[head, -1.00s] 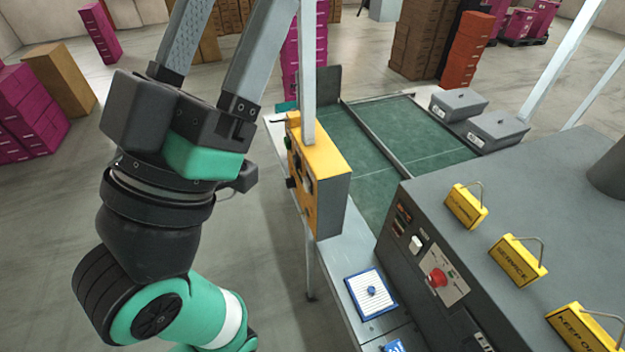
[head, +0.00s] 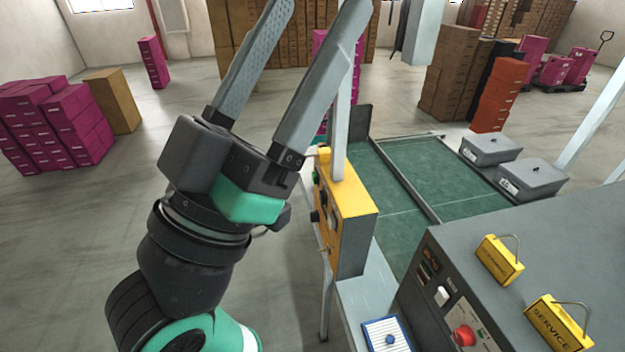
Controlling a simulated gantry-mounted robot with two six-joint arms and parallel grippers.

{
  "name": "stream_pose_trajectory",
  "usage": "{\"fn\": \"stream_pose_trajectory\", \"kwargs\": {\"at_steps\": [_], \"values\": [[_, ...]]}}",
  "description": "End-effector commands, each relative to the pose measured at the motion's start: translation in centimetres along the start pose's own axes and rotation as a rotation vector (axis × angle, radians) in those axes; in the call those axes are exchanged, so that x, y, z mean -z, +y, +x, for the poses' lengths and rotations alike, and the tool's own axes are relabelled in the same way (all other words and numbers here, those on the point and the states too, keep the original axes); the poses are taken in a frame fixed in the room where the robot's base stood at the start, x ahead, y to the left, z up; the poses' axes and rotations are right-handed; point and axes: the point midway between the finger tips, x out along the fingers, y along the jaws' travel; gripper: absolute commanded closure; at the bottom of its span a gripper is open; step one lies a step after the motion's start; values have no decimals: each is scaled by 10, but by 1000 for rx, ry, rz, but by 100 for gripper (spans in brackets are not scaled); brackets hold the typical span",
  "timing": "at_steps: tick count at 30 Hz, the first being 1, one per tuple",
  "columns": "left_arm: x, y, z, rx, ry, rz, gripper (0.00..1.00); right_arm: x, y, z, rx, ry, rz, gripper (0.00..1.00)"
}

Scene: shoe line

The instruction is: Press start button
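A yellow control box (head: 353,207) is fixed to a light post right of my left gripper. Small dark knobs and a green button (head: 316,177) sit on its left-facing panel, seen at a steep angle, so labels cannot be read. My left gripper (head: 325,10) points up and away, its two long grey fingers spread apart and empty. The right finger passes in front of the post above the box; I cannot tell whether they touch. A grey machine at the lower right carries a red round button (head: 464,335) and a white switch (head: 442,296). My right gripper is not in view.
A green conveyor bed (head: 440,180) lies behind the box, with two grey lidded boxes (head: 532,178) at its right. Yellow signs (head: 500,260) stand on the grey machine (head: 560,240). Magenta cartons (head: 60,125) stand far left.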

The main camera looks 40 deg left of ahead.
Motion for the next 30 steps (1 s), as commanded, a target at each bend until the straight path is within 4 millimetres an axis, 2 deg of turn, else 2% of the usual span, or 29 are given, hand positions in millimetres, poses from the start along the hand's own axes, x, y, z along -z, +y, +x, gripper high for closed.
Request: {"fn": "stream_pose_trajectory", "kwargs": {"at_steps": [3,15,30], "values": [[0,0,0,0,0,0,30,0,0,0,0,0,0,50],[0,0,0,0,0,0,100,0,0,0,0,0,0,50],[0,0,0,0,0,0,100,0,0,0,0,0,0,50]]}}
